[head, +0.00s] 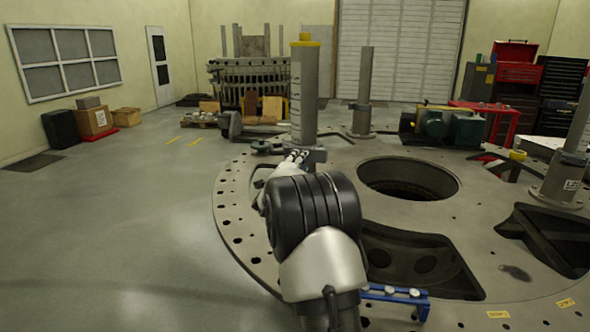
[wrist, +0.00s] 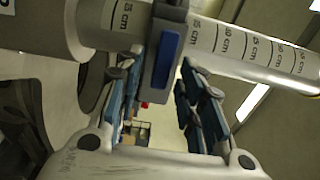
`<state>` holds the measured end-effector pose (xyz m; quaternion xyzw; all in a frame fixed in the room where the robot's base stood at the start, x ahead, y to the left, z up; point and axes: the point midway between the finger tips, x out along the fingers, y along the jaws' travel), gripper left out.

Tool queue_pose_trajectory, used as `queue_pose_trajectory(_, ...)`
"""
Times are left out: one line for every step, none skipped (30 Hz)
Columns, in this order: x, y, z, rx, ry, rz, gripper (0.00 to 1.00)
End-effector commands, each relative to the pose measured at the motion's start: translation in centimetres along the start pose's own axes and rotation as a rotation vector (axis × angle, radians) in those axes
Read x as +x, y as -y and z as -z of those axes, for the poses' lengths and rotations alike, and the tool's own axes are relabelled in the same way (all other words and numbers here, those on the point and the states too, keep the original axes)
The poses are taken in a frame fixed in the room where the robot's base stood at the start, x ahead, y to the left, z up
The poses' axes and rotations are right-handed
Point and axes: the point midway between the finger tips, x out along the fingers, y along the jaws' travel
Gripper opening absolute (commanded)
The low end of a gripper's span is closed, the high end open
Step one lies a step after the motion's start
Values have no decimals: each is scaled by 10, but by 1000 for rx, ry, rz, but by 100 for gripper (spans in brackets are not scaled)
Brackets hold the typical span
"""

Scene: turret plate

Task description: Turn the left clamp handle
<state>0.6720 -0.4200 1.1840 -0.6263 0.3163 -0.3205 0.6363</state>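The left clamp is a grey collar around the left post (head: 304,95), a grey upright tube with a yellow cap and a printed scale. Its handle (wrist: 166,58), grey with a blue inset, shows close up in the wrist view, where the scaled post (wrist: 235,45) lies tilted across the top. My gripper (wrist: 160,78) is open, with one blue-padded finger on each side of the handle's line. The fingertips are near the handle; I cannot tell if they touch it. In the head view my gripper (head: 298,156) is at the post's foot, and my arm hides part of the clamp there.
The round turret plate (head: 235,200) has a central hole (head: 408,178) and large cutouts. Another post (head: 362,90) stands behind and a third post (head: 570,150) at the right. A blue bracket (head: 405,295) sits near my arm.

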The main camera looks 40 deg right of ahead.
Motion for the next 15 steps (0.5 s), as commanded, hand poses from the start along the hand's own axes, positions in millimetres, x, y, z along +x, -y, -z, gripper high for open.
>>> queue_pose_trajectory(-6,1,-1,0,2,0,35)
queue_pose_trajectory(-10,1,-1,0,1,0,35)
queue_pose_trajectory(-17,1,-1,0,2,0,35)
queue_pose_trajectory(-23,1,-1,0,3,0,35)
queue_pose_trajectory(-30,1,-1,-1,3,-1,35)
queue_pose_trajectory(-39,1,-1,0,3,0,35)
queue_pose_trajectory(-46,1,-1,0,3,-1,35)
queue_pose_trajectory(-52,2,-1,0,3,1,35)
queue_pose_trajectory(-61,1,-2,-1,4,-1,35)
queue_pose_trajectory(-68,2,-1,-1,3,1,35)
queue_pose_trajectory(-74,1,-1,-1,3,0,35)
queue_pose_trajectory(-82,1,-1,0,3,0,35)
queue_pose_trajectory(-87,1,-1,0,3,1,35)
queue_pose_trajectory(-92,0,-1,0,3,0,35)
queue_pose_trajectory(-97,1,-1,1,2,0,35)
